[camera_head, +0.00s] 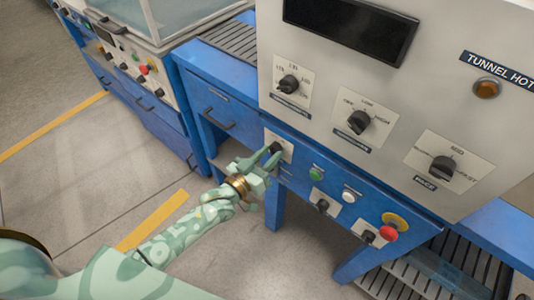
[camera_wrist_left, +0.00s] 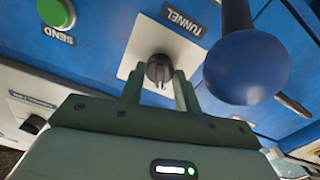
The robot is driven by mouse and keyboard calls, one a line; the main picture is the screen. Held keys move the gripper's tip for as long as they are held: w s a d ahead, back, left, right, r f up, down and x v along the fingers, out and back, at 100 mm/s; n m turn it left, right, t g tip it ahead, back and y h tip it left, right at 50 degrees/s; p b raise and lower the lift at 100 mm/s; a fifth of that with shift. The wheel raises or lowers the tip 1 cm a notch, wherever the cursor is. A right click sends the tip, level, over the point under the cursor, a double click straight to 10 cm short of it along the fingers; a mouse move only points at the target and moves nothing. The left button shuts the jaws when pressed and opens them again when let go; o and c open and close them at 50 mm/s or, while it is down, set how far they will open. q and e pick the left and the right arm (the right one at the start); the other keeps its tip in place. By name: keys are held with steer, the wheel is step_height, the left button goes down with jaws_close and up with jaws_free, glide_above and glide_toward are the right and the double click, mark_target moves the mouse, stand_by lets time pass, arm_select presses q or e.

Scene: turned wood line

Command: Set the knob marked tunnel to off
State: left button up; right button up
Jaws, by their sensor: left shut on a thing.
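The knob marked tunnel (camera_wrist_left: 159,69) is a small dark knob on a pale plate on the blue panel. Its TUNNEL label (camera_wrist_left: 184,20) reads tilted in the left wrist view. In the head view the knob (camera_head: 275,148) sits at the upper left of the blue panel, partly covered by my fingers. My left gripper (camera_head: 268,157) is shut on it, with one finger on each side; the fingers (camera_wrist_left: 158,88) also show in the left wrist view. The knob's off mark and setting cannot be read. My right gripper is in neither view.
A blue ball-ended lever (camera_wrist_left: 247,69) stands close beside the knob in the left wrist view. A green SEND button (camera_wrist_left: 56,13) is on the other side. A red button (camera_head: 388,233) and a white button (camera_head: 349,196) lie further right. Larger dials (camera_head: 358,122) are above.

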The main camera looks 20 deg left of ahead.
arm_select(q)
steer(key=shift+n, duration=0.4)
steer(key=shift+f, duration=0.1)
steer(key=o, duration=1)
steer(key=shift+s, duration=0.1)
steer(key=p+v, duration=0.3)
steer(key=v, duration=1.3)
steer(key=shift+s+p, duration=0.1)
steer(key=shift+p, duration=0.25)
